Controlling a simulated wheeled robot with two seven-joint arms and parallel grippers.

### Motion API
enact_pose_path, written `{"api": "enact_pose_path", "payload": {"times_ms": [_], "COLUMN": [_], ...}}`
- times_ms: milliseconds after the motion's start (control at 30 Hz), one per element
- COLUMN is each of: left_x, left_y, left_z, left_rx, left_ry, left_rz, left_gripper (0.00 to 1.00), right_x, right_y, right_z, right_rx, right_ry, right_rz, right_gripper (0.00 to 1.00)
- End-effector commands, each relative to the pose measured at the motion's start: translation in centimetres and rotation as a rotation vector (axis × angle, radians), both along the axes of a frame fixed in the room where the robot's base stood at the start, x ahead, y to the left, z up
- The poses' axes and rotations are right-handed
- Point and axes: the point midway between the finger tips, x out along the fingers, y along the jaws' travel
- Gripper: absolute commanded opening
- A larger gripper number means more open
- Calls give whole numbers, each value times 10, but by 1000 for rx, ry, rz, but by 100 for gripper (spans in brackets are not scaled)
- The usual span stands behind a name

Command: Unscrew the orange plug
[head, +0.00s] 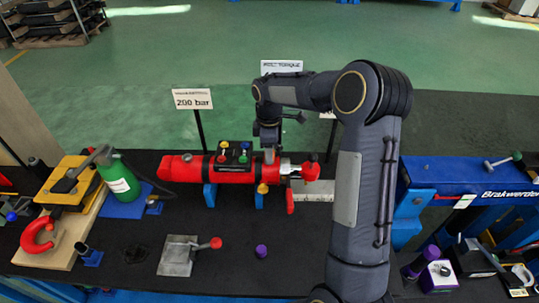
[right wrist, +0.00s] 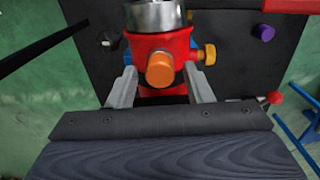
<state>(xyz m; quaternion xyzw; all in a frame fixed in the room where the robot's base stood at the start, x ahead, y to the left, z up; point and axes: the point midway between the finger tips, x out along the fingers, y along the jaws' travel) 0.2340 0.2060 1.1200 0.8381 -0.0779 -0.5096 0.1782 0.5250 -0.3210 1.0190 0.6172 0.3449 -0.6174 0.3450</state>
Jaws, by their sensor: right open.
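A red cylinder (head: 195,168) lies across blue supports on the black table in the head view. In the right wrist view an orange plug (right wrist: 160,70) faces the camera on the cylinder's red collar (right wrist: 145,44). My right gripper (head: 269,155) points down at the cylinder. In the wrist view its open fingers (right wrist: 160,82) stand on both sides of the plug, with a visible gap on each side.
A valve block with coloured knobs (head: 233,153) sits on the cylinder left of my gripper. Sign posts (head: 199,128) stand behind. A purple cap (head: 261,251) and a metal plate (head: 178,255) lie in front, with bare table around.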

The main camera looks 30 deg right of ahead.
Motion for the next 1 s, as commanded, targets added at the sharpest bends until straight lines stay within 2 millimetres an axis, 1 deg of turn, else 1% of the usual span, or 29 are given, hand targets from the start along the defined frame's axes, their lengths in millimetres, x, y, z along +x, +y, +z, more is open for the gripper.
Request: {"api": "enact_pose_path", "payload": {"times_ms": [67,400,467,900,967,1000], "left_x": [0,0,0,0,0,0], "left_y": [0,0,0,0,0,0], "left_z": [0,0,0,2,4,6], "left_rx": [0,0,0,0,0,0], "left_ry": [0,0,0,0,0,0], "left_rz": [0,0,0,0,0,0], "left_gripper": [50,50,50,50,50,50], "right_x": [0,0,0,0,0,0], "right_y": [0,0,0,0,0,0], "right_z": [0,0,0,2,3,4], "right_rx": [0,0,0,0,0,1], "right_ry": [0,0,0,0,0,0], "right_rz": [0,1,1,3,25,63], "right_gripper": [46,2,0,0,0,0]}}
